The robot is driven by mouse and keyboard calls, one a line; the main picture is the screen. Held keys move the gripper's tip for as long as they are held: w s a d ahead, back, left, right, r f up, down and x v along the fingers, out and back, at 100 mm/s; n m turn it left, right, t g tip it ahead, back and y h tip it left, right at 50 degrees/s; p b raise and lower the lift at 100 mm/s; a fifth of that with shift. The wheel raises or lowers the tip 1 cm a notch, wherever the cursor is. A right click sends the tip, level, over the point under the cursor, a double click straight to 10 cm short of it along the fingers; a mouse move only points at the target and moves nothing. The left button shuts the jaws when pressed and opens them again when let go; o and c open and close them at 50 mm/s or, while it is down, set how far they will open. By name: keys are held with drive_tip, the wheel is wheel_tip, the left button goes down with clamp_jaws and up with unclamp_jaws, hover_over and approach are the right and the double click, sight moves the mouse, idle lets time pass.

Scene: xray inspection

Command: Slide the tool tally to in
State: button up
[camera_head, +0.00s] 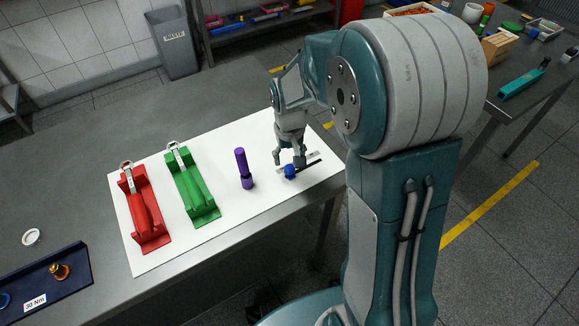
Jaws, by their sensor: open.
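The tool tally looks like the small dark rail (306,165) with a blue knob (290,171) on it, at the right end of the white mat on the table. A pale label shows at the rail's far end, too small to read. My gripper (290,160) points down just above and behind the blue knob, with its fingers apart and nothing held between them. Whether a finger touches the knob cannot be told from this view.
Green (193,186) and red (145,210) holders lie farther left on the white mat (225,222). A dark blue tray (75,278) sits at the front left. The table's right edge is close to the rail.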

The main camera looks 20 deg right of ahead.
sight(290, 167)
drive_tip(key=shift+f, duration=2.25)
drive_tip(key=shift+d, duration=0.1)
clamp_jaws()
